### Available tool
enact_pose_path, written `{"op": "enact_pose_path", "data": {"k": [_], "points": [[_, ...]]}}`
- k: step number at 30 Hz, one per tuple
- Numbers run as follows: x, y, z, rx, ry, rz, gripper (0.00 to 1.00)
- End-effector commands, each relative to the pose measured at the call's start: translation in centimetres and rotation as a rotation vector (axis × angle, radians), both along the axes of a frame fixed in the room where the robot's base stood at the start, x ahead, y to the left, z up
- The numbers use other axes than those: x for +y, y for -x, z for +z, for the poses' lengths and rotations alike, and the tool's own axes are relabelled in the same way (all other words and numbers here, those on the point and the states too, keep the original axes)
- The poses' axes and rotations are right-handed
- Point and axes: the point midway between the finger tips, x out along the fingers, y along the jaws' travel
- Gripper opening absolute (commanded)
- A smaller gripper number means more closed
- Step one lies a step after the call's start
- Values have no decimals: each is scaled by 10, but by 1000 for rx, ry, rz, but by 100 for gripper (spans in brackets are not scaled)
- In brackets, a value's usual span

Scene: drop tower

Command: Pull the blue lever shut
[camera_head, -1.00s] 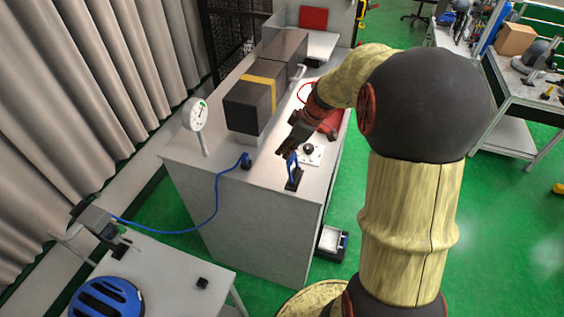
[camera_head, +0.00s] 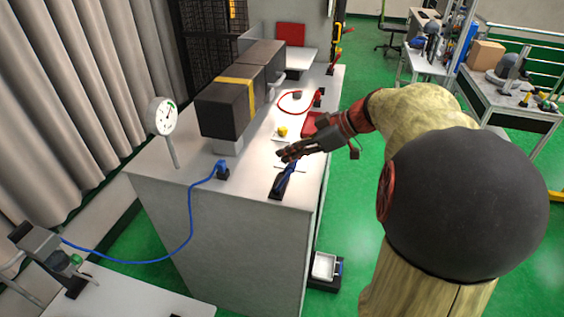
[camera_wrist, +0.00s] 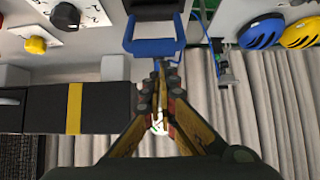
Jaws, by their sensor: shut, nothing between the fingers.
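The blue lever (camera_head: 288,178) is on a black base at the near right end of the grey bench. Its U-shaped blue handle (camera_wrist: 152,47) shows at the top middle of the wrist view. My gripper (camera_head: 284,155) is shut and empty, beside the lever's upper end in the head view. In the wrist view my closed fingertips (camera_wrist: 160,68) are right by the handle's crossbar; I cannot tell whether they touch it. The lever's exact tilt is hard to read.
A dark block with a yellow band (camera_head: 230,103) stands on the bench (camera_head: 145,168). A dial gauge (camera_head: 163,117) is at its left edge. A blue cable (camera_head: 190,215) runs to a side table. A yellow knob (camera_head: 282,132) sits behind my gripper.

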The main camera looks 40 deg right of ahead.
Motion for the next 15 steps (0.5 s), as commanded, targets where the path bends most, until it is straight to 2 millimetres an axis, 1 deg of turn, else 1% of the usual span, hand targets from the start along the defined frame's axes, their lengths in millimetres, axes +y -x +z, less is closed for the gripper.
{"op": "enact_pose_path", "data": {"k": [1,15], "points": [[-2,1,-3,-2,3,0,0],[-8,10,-2,1,2,1,0]]}}
